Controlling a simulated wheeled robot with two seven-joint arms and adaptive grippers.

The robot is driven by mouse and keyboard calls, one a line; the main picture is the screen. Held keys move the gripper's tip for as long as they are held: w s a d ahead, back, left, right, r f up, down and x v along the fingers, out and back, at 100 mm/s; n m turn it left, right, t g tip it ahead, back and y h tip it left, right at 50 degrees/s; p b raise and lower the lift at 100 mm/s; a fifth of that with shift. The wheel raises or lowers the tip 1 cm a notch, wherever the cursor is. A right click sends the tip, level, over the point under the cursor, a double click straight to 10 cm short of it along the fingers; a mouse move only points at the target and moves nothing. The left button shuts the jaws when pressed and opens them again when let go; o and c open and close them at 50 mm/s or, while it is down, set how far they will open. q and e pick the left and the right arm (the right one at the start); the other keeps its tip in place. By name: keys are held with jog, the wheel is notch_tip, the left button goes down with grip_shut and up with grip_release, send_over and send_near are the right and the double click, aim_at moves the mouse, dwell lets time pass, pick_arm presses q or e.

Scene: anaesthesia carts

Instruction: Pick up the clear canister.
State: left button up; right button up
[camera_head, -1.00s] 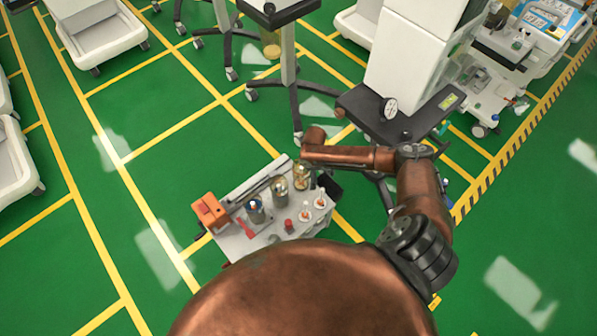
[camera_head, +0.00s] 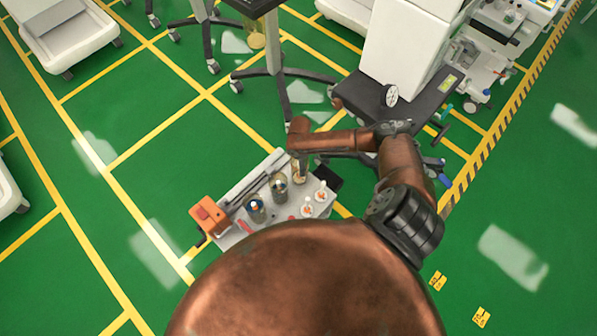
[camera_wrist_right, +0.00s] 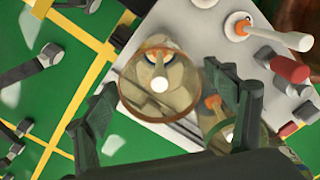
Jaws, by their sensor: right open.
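A clear canister (camera_wrist_right: 158,112) with a brownish rim shows in the right wrist view, between the two spread fingers of my right gripper (camera_wrist_right: 160,85). The gripper is open and the fingers appear apart from its wall. A second clear canister (camera_wrist_right: 214,122) is partly hidden behind the right finger. In the head view, clear canisters stand in a row on a small grey cart top: one at the left (camera_head: 255,208), one in the middle (camera_head: 279,188) and one at the right (camera_head: 300,173). My right wrist is above the right one. My left gripper is out of view.
The cart top (camera_head: 235,236) also carries an orange box (camera_head: 208,215), red items and white knobs (camera_head: 320,197). A dark shelf with a white machine (camera_head: 410,45) stands behind my right arm. Green floor is free at the left. Wheeled stands are at the back.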

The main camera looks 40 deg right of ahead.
jog(key=shift+f, duration=1.1)
jog(key=shift+a, duration=0.1)
jog(key=c, duration=0.8)
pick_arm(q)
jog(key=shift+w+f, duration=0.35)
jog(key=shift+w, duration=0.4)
pick_arm(e)
jog(key=c, duration=1.2)
